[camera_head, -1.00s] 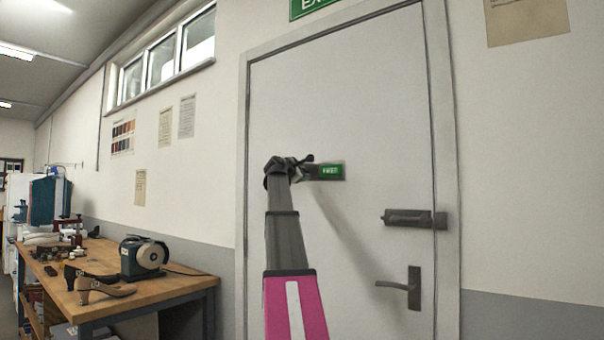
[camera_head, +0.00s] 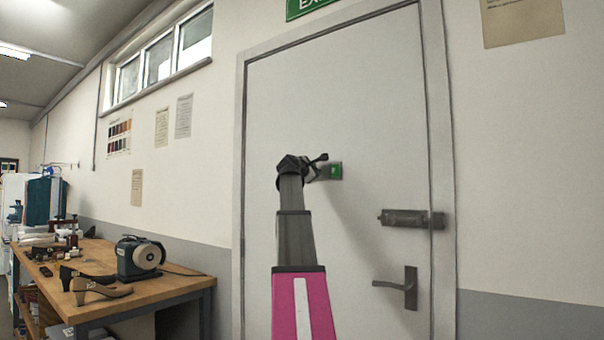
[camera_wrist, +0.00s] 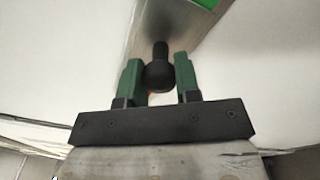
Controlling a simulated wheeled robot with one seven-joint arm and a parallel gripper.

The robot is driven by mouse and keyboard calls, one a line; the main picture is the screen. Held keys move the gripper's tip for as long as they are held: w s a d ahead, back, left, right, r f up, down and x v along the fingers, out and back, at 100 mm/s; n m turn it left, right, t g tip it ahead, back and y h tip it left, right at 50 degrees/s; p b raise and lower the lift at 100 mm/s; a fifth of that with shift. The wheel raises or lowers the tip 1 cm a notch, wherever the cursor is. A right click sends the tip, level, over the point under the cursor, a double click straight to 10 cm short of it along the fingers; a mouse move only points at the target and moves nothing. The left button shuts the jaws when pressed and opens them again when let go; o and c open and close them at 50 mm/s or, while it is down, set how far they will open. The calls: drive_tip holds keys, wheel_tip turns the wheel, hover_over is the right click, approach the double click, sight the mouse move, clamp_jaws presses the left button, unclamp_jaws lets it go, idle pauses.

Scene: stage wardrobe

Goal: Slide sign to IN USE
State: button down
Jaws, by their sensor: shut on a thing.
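The sliding sign (camera_head: 336,171) is a small plate on the grey door, with a green panel showing at its right end; I cannot read its text now. In the wrist view its metal plate (camera_wrist: 187,28) runs up to the right, with a strip of green at the top edge. My gripper (camera_head: 316,162) is at the sign's left end and hides part of it. In the wrist view my gripper (camera_wrist: 160,78) has its two green fingers closed on either side of a dark round knob (camera_wrist: 160,72) that stands out from the plate.
The door (camera_head: 345,100) has a bolt-like latch (camera_head: 408,218) and a lever handle (camera_head: 402,287) to the lower right of the sign. A wooden workbench (camera_head: 185,287) with a grinder (camera_head: 140,257) and shoe forms stands at the left.

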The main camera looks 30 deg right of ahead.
sight(328, 171)
drive_tip(key=s, duration=0.1)
drive_tip(key=s+d, duration=0.1)
drive_tip(key=s, duration=0.1)
drive_tip(key=shift+s+d, duration=0.25)
drive_tip(key=shift+s, duration=0.15)
drive_tip(key=c, duration=0.8)
unclamp_jaws()
drive_tip(key=shift+s+d, duration=0.1)
drive_tip(key=shift+s, duration=0.05)
drive_tip(key=v, duration=1.1)
